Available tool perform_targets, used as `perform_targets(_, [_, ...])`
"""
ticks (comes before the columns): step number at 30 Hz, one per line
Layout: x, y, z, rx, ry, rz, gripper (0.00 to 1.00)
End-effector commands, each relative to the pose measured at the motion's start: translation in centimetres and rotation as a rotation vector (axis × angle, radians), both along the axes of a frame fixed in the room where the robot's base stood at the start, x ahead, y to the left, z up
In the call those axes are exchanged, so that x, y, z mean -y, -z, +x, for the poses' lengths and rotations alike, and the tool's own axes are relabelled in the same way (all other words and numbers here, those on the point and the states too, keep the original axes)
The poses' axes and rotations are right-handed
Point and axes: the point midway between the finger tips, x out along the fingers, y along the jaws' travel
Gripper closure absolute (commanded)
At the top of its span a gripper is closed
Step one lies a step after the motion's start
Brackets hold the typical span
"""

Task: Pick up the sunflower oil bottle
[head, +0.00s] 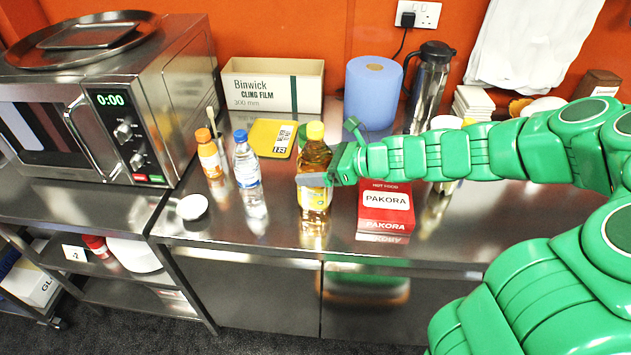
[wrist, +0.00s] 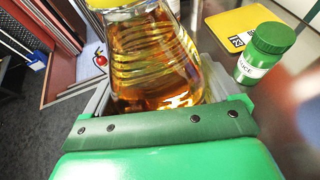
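The sunflower oil bottle (head: 315,160), with a yellow cap, amber oil and a yellow label, stands upright on the steel counter. It fills the middle of the wrist view (wrist: 155,60), its cap cut off at the top edge. My gripper (head: 314,180) reaches it from the right, with a grey finger across the front of its label. In the wrist view the fingers of my gripper (wrist: 160,85) lie along both sides of the bottle with no clear gap, so it looks shut on it. The bottle's base is hidden in the wrist view.
A water bottle (head: 246,160) and an orange-capped bottle (head: 209,155) stand to the left. A red pakora box (head: 386,210) sits close on the right, under my arm. A green-lidded jar (wrist: 262,55) stands behind. The counter front (head: 260,230) is clear.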

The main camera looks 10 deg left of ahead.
Motion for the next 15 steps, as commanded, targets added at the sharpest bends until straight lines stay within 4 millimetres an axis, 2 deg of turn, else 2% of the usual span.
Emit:
perform_targets(1, [0.01, 0.00, 0.01, 0.000, 0.000, 0.000, 0.31])
perform_targets(2, [0.01, 0.00, 0.01, 0.000, 0.000, 0.000, 0.35])
perform_targets(13, [0.02, -0.02, 0.03, 0.000, 0.001, 0.000, 0.92])
perform_targets(15, [0.02, -0.05, 0.03, 0.000, 0.001, 0.001, 0.96])
